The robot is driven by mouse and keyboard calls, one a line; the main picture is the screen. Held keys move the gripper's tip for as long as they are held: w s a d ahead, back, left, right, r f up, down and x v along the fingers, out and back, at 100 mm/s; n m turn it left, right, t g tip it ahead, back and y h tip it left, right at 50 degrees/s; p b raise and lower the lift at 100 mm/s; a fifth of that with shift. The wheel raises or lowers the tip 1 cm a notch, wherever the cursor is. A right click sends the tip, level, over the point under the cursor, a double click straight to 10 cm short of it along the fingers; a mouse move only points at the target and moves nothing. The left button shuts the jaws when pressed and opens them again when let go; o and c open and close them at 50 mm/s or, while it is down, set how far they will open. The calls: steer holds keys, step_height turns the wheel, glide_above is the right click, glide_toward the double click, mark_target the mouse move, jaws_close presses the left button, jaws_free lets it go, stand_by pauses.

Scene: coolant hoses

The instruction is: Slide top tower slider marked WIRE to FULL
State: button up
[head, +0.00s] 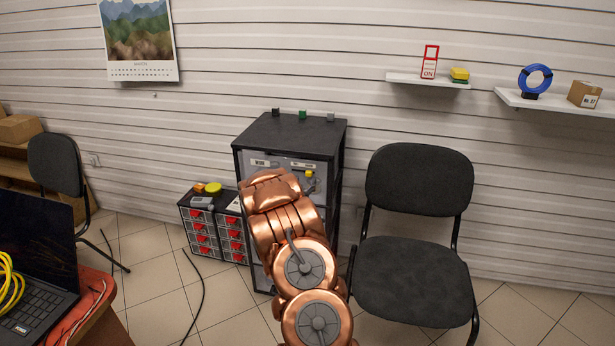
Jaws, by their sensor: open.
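The black tower (290,131) stands against the slatted wall, with a grey panel at the top of its front. A small label that appears to read WIRE (259,162) is at the panel's upper left. A second pale label (303,165) is to its right, too small to read. A small yellow part (309,173) shows just below that second label. My copper arm crosses in front of the tower and covers most of the panel below the labels. The WIRE slider and its FULL mark cannot be made out. My gripper is hidden behind the arm.
Small drawer units with red-fronted drawers (200,227) stand left of the tower. A dark chair (418,270) stands close on its right. A table with a laptop (45,300) and yellow cable is at lower left. A black cable (201,290) lies on the tiled floor.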

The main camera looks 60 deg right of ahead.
mark_target(308, 175)
steer(key=shift+x, duration=0.95)
steer(key=shift+p+x, duration=0.35)
steer(key=shift+x, duration=0.9)
jaws_close()
